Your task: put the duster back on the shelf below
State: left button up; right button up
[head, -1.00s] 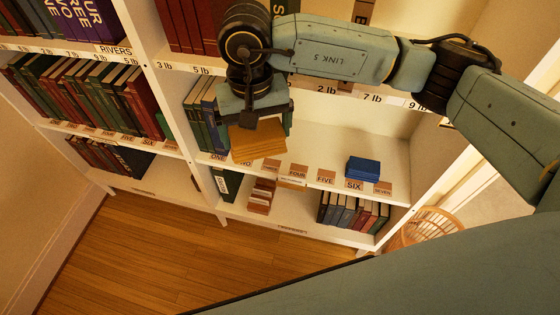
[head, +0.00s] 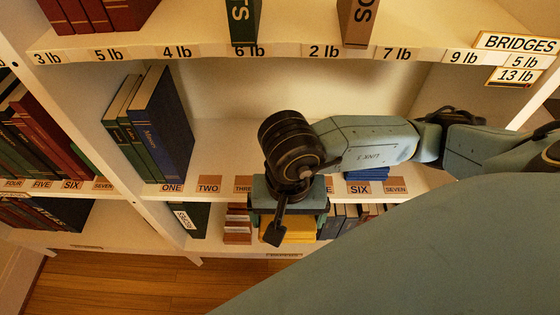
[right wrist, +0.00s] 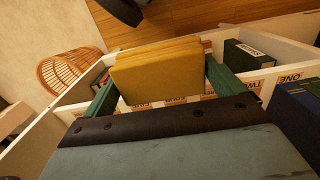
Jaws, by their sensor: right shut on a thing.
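The duster (head: 300,231) is a folded yellow cloth. My right gripper (head: 287,226) is shut on it and holds it in front of the shelf edge with the number labels, over the FOUR and FIVE part. In the right wrist view the duster (right wrist: 160,72) sits between the two green fingers, its folded layers showing. The shelf below the weight labels (head: 225,150) has open room to the right of its books. A lower shelf (head: 205,243) lies under it, partly hidden by my gripper and the duster. My left gripper is not in view.
Upright books (head: 160,125) stand at the left of the middle shelf. A blue stack (head: 367,174) lies near SIX, partly behind my arm. Brown blocks (head: 238,224) are stacked on the lower shelf. The upper shelf edge (head: 290,52) runs above my wrist. A wicker basket (right wrist: 68,72) stands beside the bookcase.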

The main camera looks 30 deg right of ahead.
jog(key=w+d, duration=0.3)
jog(key=w, duration=0.2)
jog(key=w+d+f+b, duration=0.1)
jog(key=w+d, duration=0.2)
jog(key=w, duration=0.2)
jog(key=w+d+f+b, duration=0.1)
jog(key=w+d, duration=0.2)
jog(key=w, duration=0.2)
jog(key=shift+w+d+f, duration=0.2)
jog(key=shift+d+f, duration=0.05)
jog(key=shift+d, duration=0.1)
notch_tip(320, 180, down, 4)
jog(key=shift+w+f+b, duration=0.1)
jog(key=shift+f+b, duration=0.05)
jog(key=shift+b, duration=0.85)
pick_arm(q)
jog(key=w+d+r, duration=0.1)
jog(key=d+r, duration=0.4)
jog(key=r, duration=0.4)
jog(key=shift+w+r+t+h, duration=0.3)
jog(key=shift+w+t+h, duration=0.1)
pick_arm(e)
jog(key=shift+w+d, duration=0.1)
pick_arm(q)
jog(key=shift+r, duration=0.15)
pick_arm(e)
jog(key=shift+f, duration=0.15)
